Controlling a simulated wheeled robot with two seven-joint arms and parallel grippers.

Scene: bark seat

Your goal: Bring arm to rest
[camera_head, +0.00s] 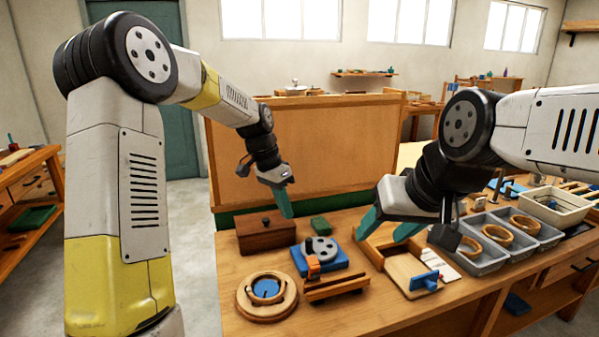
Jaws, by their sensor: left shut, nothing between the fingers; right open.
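My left gripper (285,203) is shut and empty, its green fingers together and pointing down above the back of the workbench, to the right of a brown wooden box (266,232). My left arm comes in from the left, bent at a high elbow. My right gripper (388,229) is open and empty, its two green fingers spread above a wooden tray (368,250) near the bench's middle. My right arm comes in from the right and hides part of the bench behind it.
On the workbench (240,272) stand a round wooden ring piece (266,297), a blue fixture with a grey disc (320,254), a board with a blue block (424,281), and grey bins (482,259) holding wooden rings. A tall wooden panel (305,150) rises behind.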

